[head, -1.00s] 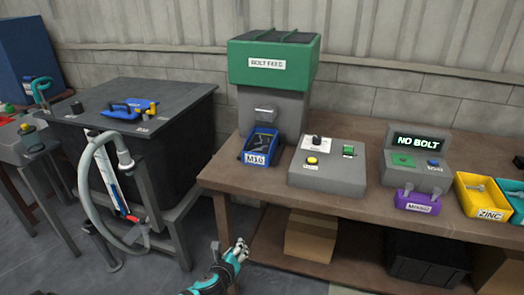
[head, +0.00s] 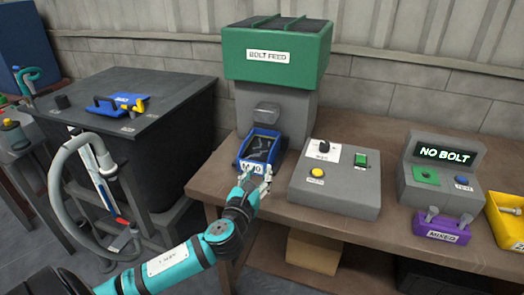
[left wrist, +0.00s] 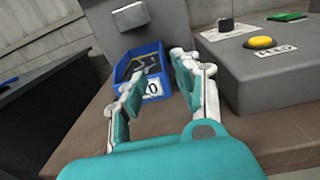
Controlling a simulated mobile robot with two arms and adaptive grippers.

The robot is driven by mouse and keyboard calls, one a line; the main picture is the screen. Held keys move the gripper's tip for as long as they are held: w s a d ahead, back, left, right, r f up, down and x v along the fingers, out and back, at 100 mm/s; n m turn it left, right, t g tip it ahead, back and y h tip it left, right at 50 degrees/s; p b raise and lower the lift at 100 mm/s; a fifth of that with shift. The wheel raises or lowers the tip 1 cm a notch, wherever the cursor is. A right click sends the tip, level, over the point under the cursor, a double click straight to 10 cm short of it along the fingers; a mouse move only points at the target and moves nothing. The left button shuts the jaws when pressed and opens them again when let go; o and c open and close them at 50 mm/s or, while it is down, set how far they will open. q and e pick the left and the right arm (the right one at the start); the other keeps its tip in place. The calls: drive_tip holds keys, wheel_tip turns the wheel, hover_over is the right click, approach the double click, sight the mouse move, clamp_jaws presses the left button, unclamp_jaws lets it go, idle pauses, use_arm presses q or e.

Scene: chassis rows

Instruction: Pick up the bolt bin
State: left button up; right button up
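The bolt bin is a small blue open bin (head: 261,147) with a white M10 label and dark bolts inside. It sits on the brown bench under the spout of the green-topped bolt feed machine (head: 275,62). My left gripper (head: 257,180) is in front of the bin, at its near right corner. In the left wrist view the bin (left wrist: 147,57) shows beyond the fingers, and the left gripper (left wrist: 155,85) is open, with nothing between its fingertips. Part of the bin's front is hidden by the fingers. My right gripper is not in view.
A grey control box (head: 334,190) with a yellow button stands right of the bin. Further right are a NO BOLT display box (head: 440,180), a purple bin (head: 440,228) and a yellow bin (head: 506,222). A dark table (head: 150,90) with a hose stands left.

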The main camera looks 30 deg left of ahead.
use_arm(q)
approach(273, 147)
drive_tip(key=shift+w+a+r, duration=0.1)
drive_tip(key=shift+w+r, duration=0.3)
drive_tip(key=shift+w, duration=0.3)
drive_tip(key=x, duration=0.3)
drive_tip(key=shift+w+f, duration=0.1)
drive_tip(key=shift+w, duration=0.1)
drive_tip(key=shift+w+a, duration=0.1)
drive_tip(key=shift+w, duration=0.1)
drive_tip(key=shift+w+a, duration=0.1)
drive_tip(key=shift+w, duration=0.15)
drive_tip(key=x, duration=0.3)
drive_tip(key=shift+w+a+f, duration=0.15)
drive_tip(key=shift+w+f, duration=0.15)
drive_tip(key=shift+f, duration=0.1)
drive_tip(key=shift+w+a, duration=0.1)
drive_tip(key=shift+w, duration=0.4)
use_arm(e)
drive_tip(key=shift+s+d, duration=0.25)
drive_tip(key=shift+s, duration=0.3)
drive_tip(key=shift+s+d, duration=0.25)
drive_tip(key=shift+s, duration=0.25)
use_arm(q)
drive_tip(key=shift+s, duration=0.1)
